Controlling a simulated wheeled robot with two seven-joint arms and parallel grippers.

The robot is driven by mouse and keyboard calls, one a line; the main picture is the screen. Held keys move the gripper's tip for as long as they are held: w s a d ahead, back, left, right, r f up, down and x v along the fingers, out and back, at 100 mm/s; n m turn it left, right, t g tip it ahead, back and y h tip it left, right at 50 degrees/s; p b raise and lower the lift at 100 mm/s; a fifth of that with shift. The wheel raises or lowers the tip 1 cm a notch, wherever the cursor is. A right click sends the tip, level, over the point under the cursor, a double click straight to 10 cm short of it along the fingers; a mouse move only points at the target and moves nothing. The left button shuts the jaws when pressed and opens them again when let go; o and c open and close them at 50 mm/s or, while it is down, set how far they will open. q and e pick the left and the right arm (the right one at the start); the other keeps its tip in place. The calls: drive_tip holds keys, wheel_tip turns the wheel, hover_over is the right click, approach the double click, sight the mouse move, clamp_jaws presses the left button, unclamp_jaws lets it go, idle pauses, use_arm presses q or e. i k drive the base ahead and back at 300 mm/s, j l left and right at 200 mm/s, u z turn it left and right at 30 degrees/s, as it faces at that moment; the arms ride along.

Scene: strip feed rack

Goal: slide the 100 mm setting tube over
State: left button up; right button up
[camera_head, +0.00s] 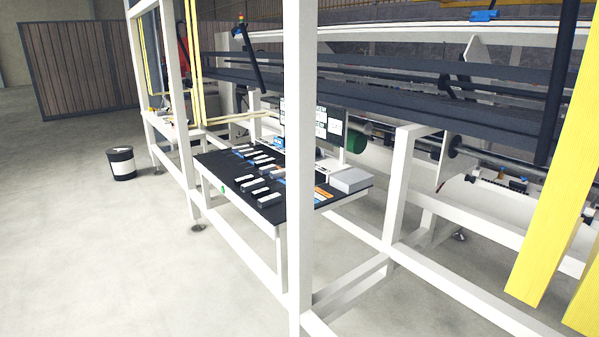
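I cannot pick out the 100 mm setting tube for certain. A small table with a dark top (213,166) stands in the middle of the view behind a white post. Several short pale pieces lie in a row on it, too small to identify. A grey box (350,180) sits at its right end, with a thin orange piece (322,194) beside it. To the right, a dark horizontal bar (490,168) runs through the white machine frame. Neither of my grippers is in view.
A thick white post (299,240) stands close in front and hides part of the table. Low white beams (450,287) run along the floor side. Yellow uprights (548,240) stand at right. A black and white bin (121,163) stands left.

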sight(267, 170)
drive_tip(key=i+l+u, duration=0.1)
drive_tip(key=i+u, duration=0.2)
drive_tip(key=i, duration=1.2)
